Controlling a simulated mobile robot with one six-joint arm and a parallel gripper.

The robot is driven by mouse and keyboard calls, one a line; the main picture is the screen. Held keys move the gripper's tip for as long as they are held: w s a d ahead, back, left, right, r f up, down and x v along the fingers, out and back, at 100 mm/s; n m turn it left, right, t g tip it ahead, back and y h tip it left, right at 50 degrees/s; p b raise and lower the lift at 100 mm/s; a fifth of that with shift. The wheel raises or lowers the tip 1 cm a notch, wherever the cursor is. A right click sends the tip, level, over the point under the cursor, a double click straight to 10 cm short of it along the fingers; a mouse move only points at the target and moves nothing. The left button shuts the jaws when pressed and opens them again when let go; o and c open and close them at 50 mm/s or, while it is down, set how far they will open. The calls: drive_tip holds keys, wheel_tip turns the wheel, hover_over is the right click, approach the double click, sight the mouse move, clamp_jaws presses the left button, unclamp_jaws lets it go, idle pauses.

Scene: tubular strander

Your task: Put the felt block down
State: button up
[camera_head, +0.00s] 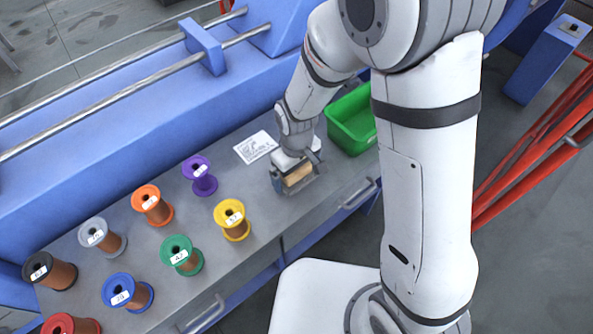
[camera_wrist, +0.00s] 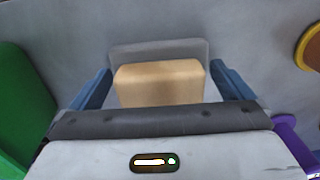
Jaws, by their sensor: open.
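The felt block (camera_wrist: 160,84) is tan and box-shaped. In the wrist view it lies between the two blue fingers of my gripper (camera_wrist: 160,92), with a visible gap on each side. A flat grey piece (camera_wrist: 192,48) shows behind and around the block. In the head view the block (camera_head: 297,175) is at the grey bench top, directly under my gripper (camera_head: 297,180), which is open around it. My wrist hides part of the block, and its contact with the bench is hard to see.
The grey bench (camera_head: 325,202) holds several labelled spools, the nearest being yellow (camera_head: 234,222) and purple (camera_head: 202,178). A green bin (camera_head: 352,125) stands right of my gripper. A printed white card (camera_head: 255,147) lies to its left. Blue machine housing (camera_head: 150,95) runs behind.

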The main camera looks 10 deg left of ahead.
wheel_tip(320, 180, up, 12)
drive_tip(key=p, duration=0.1)
drive_tip(key=s+d+r+m, duration=0.2)
drive_tip(key=d+r+m, duration=0.1)
drive_tip(key=d, duration=0.4)
drive_tip(key=s+d+r+m+t, duration=0.1)
drive_tip(key=s+d+r+m, duration=0.1)
drive_tip(key=d, duration=0.6)
drive_tip(key=s+d+r+m+t, duration=0.1)
drive_tip(key=s+d+r+m, duration=0.2)
drive_tip(key=d+r+m, duration=0.2)
drive_tip(key=d, duration=0.3)
drive_tip(key=shift+r, duration=0.2)
drive_tip(key=shift+d, duration=0.1)
